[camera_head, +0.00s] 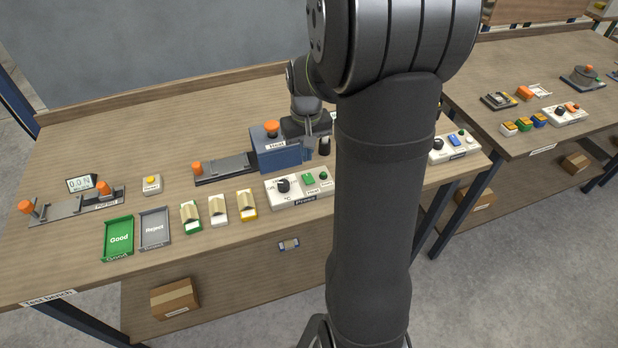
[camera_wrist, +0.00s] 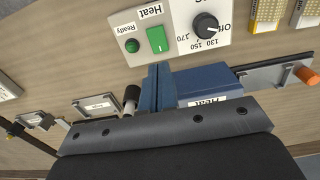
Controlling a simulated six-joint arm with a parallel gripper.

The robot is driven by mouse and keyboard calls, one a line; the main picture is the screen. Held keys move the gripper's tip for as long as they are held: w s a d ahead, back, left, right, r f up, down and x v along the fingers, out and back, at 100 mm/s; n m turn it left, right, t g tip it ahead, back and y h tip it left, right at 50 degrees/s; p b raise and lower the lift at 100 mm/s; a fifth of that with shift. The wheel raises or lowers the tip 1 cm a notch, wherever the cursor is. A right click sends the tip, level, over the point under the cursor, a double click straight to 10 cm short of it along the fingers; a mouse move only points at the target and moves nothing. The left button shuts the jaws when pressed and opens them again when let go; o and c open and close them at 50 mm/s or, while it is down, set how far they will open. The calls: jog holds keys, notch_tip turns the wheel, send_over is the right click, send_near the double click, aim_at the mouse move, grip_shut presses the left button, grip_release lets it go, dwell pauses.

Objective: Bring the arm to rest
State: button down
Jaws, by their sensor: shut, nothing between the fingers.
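My gripper (camera_head: 308,138) hangs over the right end of the blue Heat block (camera_head: 275,152) on the bench, partly hidden behind my own arm. It is shut and empty. In the wrist view the blue block (camera_wrist: 205,86) lies just beyond the grey edge of my gripper's mount, with its Heat label upside down. I cannot tell from these views whether my gripper touches the block. My arm comes down through the middle of the head view and hides part of the bench.
A slide fixture (camera_head: 75,206) is far left. A second bench (camera_head: 560,75) stands right.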

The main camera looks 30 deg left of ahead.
jog(key=shift+r, duration=0.55)
jog(key=shift+f, duration=3.5)
jog(key=shift+r, duration=0.15)
notch_tip(320, 180, up, 16)
jog(key=d, duration=0.1)
notch_tip(320, 180, up, 11)
jog(key=t+y, duration=0.1)
send_over(307, 175)
jog(key=s+d, duration=0.4)
jog(key=shift+s+d+r, duration=0.1)
jog(key=shift+d+r, duration=0.05)
jog(key=shift+r, duration=0.25)
jog(key=shift+s+d+r, duration=0.1)
jog(key=shift+d+r, duration=0.05)
jog(key=shift+r, duration=0.25)
